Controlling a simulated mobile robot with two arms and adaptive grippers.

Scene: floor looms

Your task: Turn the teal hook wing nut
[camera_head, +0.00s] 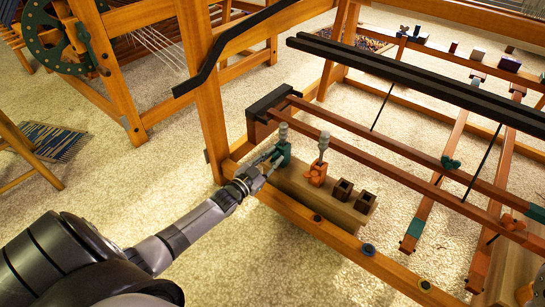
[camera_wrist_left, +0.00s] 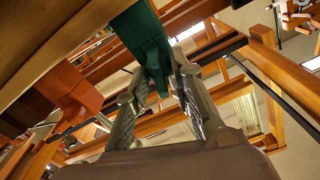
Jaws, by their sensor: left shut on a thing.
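A teal hook-like piece (camera_head: 283,150) with a grey upper end stands at the left end of a wooden block in the head view. My left gripper (camera_head: 272,160) reaches it from the lower left and is shut on it. In the left wrist view the teal piece (camera_wrist_left: 145,38) comes down between the fingers of my left gripper (camera_wrist_left: 160,78). My right gripper does not show.
An orange piece (camera_head: 317,174) with a grey upper end stands just right on the same wooden block (camera_head: 328,204), followed by two dark square sockets (camera_head: 343,190). Loom rails and a post (camera_head: 203,90) surround my gripper. Carpet (camera_head: 150,180) is free at the left.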

